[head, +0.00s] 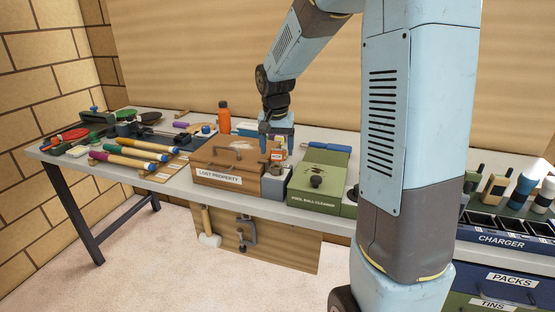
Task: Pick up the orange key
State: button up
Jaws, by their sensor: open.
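I cannot make out an orange key for certain in the head view. My gripper (277,147) points down with its jaws apart, behind the lost property box and beside the green box. A small orange and pale item (278,156) shows just below and between the fingertips, above a grey block (275,183). It is too small to tell whether it is the key, or whether the fingers touch it.
The brown lost property box (227,181) stands left of the gripper, the green pool ball cleaner (318,185) right. An orange bottle (224,118) stands behind the box. Several coloured-handled tools (130,150) lie further left on the bench (170,187). A charger rack (503,238) is far right.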

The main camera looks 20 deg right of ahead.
jog(key=shift+w+f, duration=0.1)
jog(key=shift+f, duration=0.85)
jog(key=c, duration=1.1)
jog(key=shift+r, duration=0.15)
